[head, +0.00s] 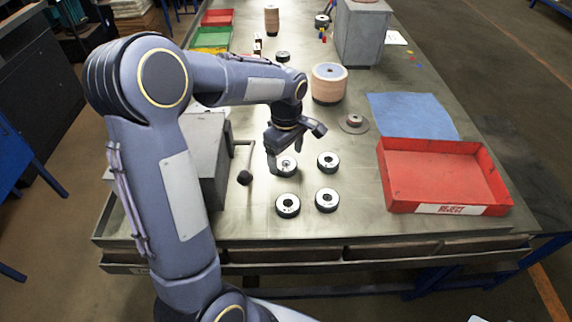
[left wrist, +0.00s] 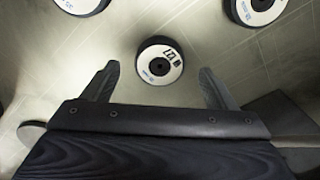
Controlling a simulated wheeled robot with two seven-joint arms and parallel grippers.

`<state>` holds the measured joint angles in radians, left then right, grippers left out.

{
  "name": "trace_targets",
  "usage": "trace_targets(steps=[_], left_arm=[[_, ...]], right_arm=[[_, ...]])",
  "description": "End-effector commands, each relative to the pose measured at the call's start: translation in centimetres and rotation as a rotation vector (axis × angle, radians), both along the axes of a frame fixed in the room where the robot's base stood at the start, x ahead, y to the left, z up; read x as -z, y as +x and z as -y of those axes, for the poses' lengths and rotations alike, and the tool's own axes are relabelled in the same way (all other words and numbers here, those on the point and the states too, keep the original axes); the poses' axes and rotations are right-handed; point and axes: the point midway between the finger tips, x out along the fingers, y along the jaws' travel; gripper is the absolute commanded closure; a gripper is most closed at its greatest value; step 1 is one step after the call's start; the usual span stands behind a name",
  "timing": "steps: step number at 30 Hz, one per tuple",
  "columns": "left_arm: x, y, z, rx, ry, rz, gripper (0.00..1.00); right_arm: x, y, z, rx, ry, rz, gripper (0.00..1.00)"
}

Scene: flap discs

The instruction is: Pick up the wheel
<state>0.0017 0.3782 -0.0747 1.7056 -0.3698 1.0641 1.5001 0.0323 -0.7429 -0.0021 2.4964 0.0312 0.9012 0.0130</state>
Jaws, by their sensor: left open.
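Several small flap-disc wheels with black rims and white labelled faces lie flat on the metal table. In the head view they are a back-left wheel (head: 287,164), a back-right wheel (head: 328,161), a front-left wheel (head: 288,205) and a front-right wheel (head: 327,199). My left gripper (head: 285,160) is over the back-left wheel and partly hides it. In the left wrist view, my open, empty gripper (left wrist: 157,85) has one wheel (left wrist: 160,62) centred just beyond its fingertips. Two more wheels show at the top edge. My right gripper is not in view.
A red REJECT tray (head: 445,208) stands at the right, with a blue cloth (head: 412,115) behind it. A stack of discs (head: 329,84) and a small disc on a round base (head: 354,122) stand farther back. A grey box (head: 205,150) with a handle is left of the wheels.

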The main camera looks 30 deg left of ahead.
Motion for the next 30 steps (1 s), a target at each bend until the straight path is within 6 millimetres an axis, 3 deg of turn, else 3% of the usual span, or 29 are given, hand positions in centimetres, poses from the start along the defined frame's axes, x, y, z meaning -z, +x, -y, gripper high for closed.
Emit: trace_targets(steps=[4, 12, 24, 30], left_arm=[[1.8, 0.0, 0.0, 0.000, 0.000, -0.002, 0.21], [2.1, 0.0, 0.0, 0.000, 0.000, 0.001, 0.21], [2.0, 0.0, 0.0, 0.000, 0.000, 0.001, 0.72], [2.0, 0.1, 0.0, 0.000, 0.000, 0.002, 0.72]], right_arm=[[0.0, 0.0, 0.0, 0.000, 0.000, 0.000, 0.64], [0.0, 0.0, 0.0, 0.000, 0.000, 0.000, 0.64], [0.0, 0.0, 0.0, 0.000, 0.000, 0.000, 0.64], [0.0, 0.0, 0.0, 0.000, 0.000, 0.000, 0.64]])
